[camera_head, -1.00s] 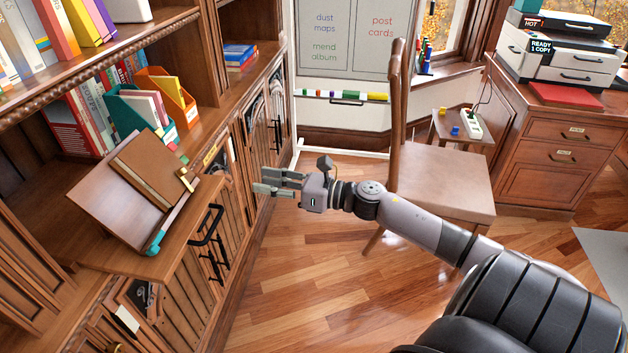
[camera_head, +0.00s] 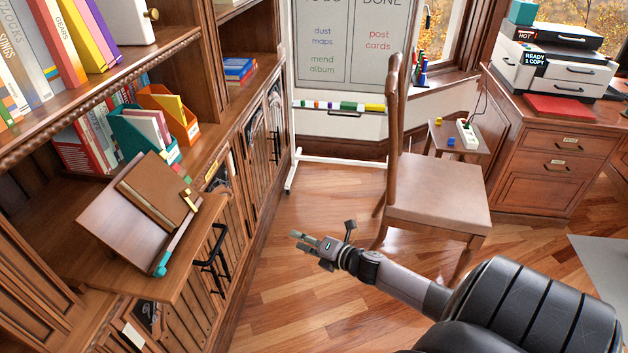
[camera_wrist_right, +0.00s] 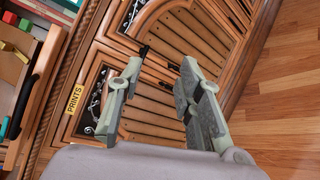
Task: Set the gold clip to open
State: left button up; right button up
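The gold clip (camera_head: 190,198) is a small L-shaped piece at the right edge of a brown book (camera_head: 158,190). The book leans on a tilted wooden stand (camera_head: 112,228) on a pull-out shelf. At this size I cannot tell whether the clip is open or shut. My right gripper (camera_head: 303,240) is in the air over the floor, to the right of the clip and lower in the picture, well apart from it. In the right wrist view its two fingers (camera_wrist_right: 162,68) are spread with nothing between them. My left gripper is not in view.
The pull-out shelf (camera_head: 140,288) juts from the bookcase, with a black handle (camera_head: 213,252) at its front. A wooden chair (camera_head: 435,188) stands behind my right arm. Cabinet doors with a "PRINTS" label (camera_wrist_right: 74,100) fill the wrist view. The floor between bookcase and chair is clear.

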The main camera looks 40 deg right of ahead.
jog(key=s+f+m+g+h+p, duration=0.1)
jog(key=s+f+m, duration=0.3)
jog(key=f, duration=0.4)
jog(key=shift+s+d+m+g+h, duration=0.2)
jog(key=shift+m+g+h, duration=0.2)
jog(key=shift+m+h, duration=0.15)
jog(key=shift+d, duration=0.1)
